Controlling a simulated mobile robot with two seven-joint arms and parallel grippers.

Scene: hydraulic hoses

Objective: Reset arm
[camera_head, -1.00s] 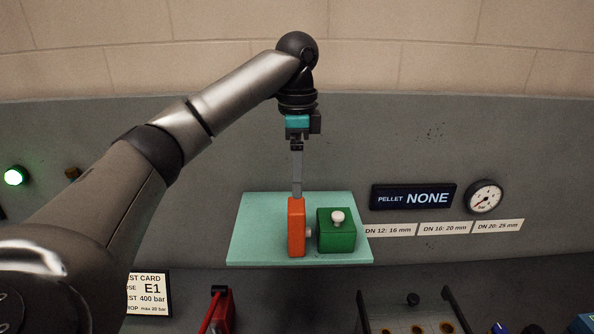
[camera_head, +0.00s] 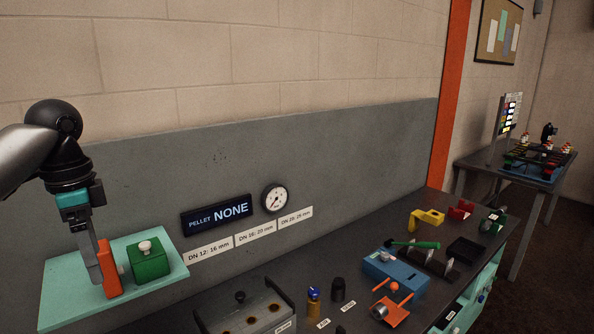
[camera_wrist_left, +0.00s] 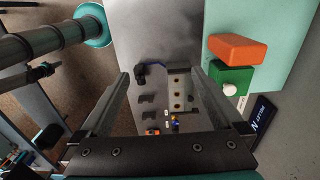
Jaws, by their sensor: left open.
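My left gripper (camera_head: 93,278) hangs fingers down at the left of the head view, over the teal board (camera_head: 62,308). Its fingers show nearly edge-on there, beside the orange block (camera_head: 110,268). In the left wrist view the gripper (camera_wrist_left: 160,78) is open, with nothing between its two fingers. The orange block (camera_wrist_left: 238,49) and the green block (camera_wrist_left: 229,79) lie outside the right finger in that view. The green block (camera_head: 150,263) with a white knob stands right of the orange one on the board. My right gripper is not in view.
A dark bench (camera_head: 358,261) runs right, carrying a blue block (camera_head: 396,270), a yellow bracket (camera_head: 427,217), a black tray (camera_head: 467,250) and a rack with brown holes (camera_head: 250,318). The grey back panel (camera_head: 340,160) holds a "PELLET NONE" display (camera_head: 217,214) and a gauge (camera_head: 275,198).

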